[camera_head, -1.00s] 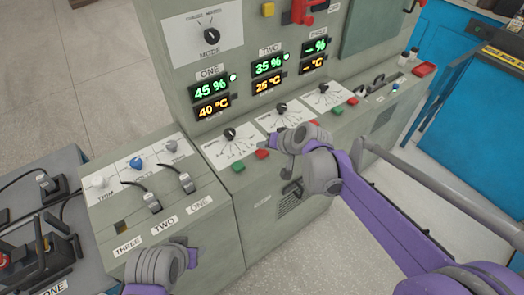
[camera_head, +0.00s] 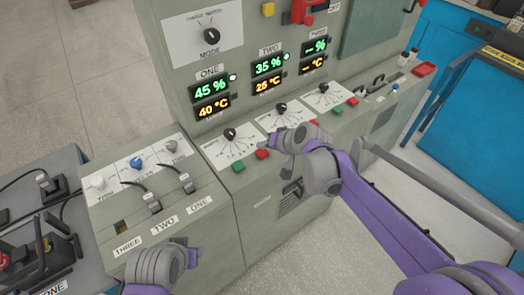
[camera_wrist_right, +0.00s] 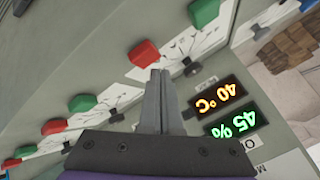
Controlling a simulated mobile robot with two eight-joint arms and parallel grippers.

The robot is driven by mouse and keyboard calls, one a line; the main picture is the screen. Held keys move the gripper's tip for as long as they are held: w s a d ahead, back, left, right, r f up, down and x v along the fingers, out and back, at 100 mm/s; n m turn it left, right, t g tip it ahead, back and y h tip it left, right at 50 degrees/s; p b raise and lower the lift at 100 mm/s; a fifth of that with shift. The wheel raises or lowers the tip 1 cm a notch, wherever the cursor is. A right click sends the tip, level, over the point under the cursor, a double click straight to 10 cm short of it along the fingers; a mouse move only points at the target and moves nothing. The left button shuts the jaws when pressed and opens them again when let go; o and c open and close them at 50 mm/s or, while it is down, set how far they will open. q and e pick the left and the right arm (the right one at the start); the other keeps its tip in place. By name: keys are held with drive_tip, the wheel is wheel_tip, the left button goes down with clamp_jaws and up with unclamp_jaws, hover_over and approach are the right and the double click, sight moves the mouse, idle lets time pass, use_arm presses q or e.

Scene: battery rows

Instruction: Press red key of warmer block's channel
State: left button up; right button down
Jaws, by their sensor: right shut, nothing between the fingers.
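The displays of channel ONE read 45 % (camera_head: 210,89) and 40 °C (camera_head: 212,106). Those of channel TWO read 35 % (camera_head: 268,66) and about 25 °C (camera_head: 269,87); channel THREE's show dashes. Channel ONE's red key (camera_head: 262,154) sits beside its green key (camera_head: 239,167) on the sloped panel. My right gripper (camera_head: 268,139) is shut and empty, just above that red key. In the right wrist view its fingertips (camera_wrist_right: 158,74) are right beside the red key (camera_wrist_right: 143,53); contact cannot be told. My left gripper (camera_head: 192,257) is low at left, its jaws unclear.
Dials (camera_head: 230,133) stand behind the keys. Channel TWO's green key (camera_wrist_right: 83,103) and red key (camera_wrist_right: 53,126) are nearby. A lower panel (camera_head: 115,215) at left carries knobs and switches.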

sight(264, 154)
drive_tip(key=shift+f, duration=0.45)
drive_tip(key=shift+f+b, duration=0.4)
drive_tip(key=shift+b, duration=0.15)
idle(0.6)
idle(0.3)
drive_tip(key=shift+r+p, duration=0.65)
drive_tip(key=shift+r, duration=0.2)
drive_tip(key=shift+r+p, duration=1.75)
drive_tip(key=shift+r, duration=0.8)
